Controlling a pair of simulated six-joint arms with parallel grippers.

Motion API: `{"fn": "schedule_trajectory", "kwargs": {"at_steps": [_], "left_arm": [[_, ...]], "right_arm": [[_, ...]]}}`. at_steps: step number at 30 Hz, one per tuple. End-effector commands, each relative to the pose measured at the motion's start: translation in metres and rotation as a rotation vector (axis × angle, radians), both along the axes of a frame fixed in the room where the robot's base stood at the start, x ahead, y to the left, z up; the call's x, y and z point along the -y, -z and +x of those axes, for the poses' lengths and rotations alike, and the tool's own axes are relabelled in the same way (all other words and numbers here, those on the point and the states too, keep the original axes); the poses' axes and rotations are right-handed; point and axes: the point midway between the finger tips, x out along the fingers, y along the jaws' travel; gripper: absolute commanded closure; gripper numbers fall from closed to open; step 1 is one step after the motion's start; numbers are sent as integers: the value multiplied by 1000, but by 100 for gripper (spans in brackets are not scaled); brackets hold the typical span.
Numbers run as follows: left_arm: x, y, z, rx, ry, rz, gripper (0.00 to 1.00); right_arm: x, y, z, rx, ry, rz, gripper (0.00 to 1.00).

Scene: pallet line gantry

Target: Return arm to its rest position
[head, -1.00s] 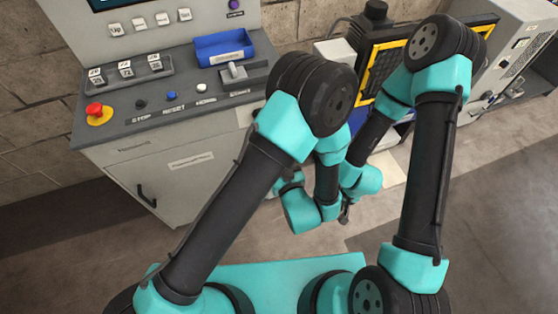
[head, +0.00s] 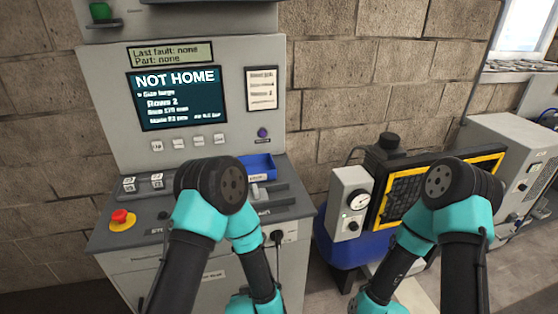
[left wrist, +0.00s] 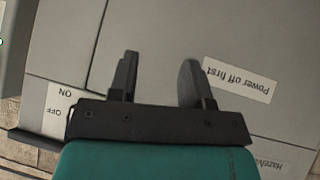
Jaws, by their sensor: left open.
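In the head view a grey control console has a screen (head: 178,98) reading "NOT HOME" with smaller lines below. A strip above it (head: 170,53) reads "Last fault: none, Part: none". A red button on a yellow base (head: 120,217) is at the desk's left. My left arm partly covers the desk, hiding most of its front buttons. In the left wrist view my left gripper (left wrist: 157,78) is open, with nothing between its fingers, in front of a grey panel with an upside-down "Power off first" label (left wrist: 240,79). My right gripper is out of view.
A row of small buttons (head: 187,142) sits below the screen. A blue tray (head: 258,166) and a lever (head: 257,192) are on the desk. A brick wall is behind.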

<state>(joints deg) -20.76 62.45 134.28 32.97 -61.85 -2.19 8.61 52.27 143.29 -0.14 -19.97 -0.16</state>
Motion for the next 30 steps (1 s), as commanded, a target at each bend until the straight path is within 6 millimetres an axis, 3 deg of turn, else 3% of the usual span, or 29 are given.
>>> {"fn": "schedule_trajectory", "kwargs": {"at_steps": [1,9,16,21,30], "left_arm": [[-15,7,-4,-59,3,-26,55],[-74,36,-46,-367,85,-165,55],[-118,45,-97,-598,160,-260,55],[-132,46,-118,-679,195,-289,55],[-132,46,-120,-687,200,-292,55]], "right_arm": [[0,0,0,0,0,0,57],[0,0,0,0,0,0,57],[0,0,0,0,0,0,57],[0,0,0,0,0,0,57],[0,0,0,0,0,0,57]]}}
